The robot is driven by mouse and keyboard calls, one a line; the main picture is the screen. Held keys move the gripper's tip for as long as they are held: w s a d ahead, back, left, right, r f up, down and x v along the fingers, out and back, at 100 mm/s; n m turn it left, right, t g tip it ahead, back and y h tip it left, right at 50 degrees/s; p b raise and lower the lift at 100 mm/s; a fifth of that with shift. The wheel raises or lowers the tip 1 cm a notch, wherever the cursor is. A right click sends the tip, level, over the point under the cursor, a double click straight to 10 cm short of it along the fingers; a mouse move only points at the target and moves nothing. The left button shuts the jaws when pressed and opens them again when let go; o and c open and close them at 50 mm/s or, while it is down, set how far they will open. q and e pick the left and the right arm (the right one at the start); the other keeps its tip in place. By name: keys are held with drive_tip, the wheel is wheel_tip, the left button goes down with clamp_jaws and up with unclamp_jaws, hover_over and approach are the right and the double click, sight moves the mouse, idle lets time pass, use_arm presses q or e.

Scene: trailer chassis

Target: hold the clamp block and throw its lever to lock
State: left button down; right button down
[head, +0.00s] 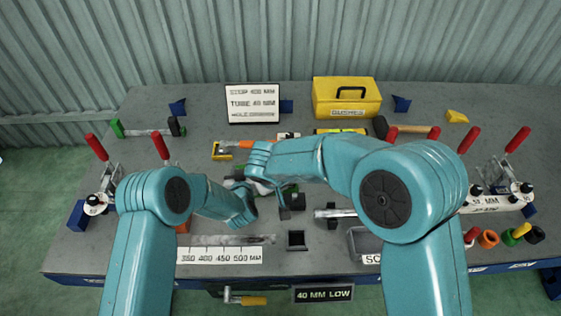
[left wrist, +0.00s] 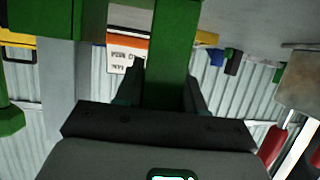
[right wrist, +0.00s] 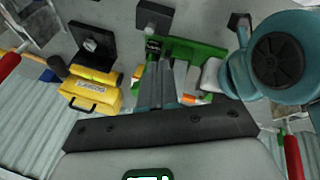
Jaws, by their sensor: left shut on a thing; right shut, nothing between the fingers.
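A green block (left wrist: 172,50) shows between the fingers of my left gripper (left wrist: 165,92), which is shut on it. The block also shows in the right wrist view (right wrist: 210,50), just beyond the fingertips of my right gripper (right wrist: 166,78). My right gripper is shut and empty, close to the green part; I cannot tell whether it touches it. In the head view both grippers meet near the middle of the bench, where my right arm hides most of the block. I cannot make out the lever clearly.
A yellow case (head: 345,98) and a white sign (head: 251,103) stand at the back of the grey bench (head: 215,95). Red-handled toggle clamps (head: 105,175) stand at both sides. A ruler strip (head: 220,255) and a small black square holder (head: 297,240) lie in front.

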drive_tip(key=w+a+r+t, duration=0.1)
drive_tip(key=w+r+t, duration=0.1)
drive_tip(key=r, duration=0.4)
drive_tip(key=shift+w+a+h, duration=0.3)
drive_tip(key=shift+w+a, duration=0.05)
drive_tip(key=shift+w, duration=0.45)
drive_tip(key=shift+f, duration=0.1)
drive_tip(key=x, duration=1)
drive_tip(key=shift+w+d, duration=0.1)
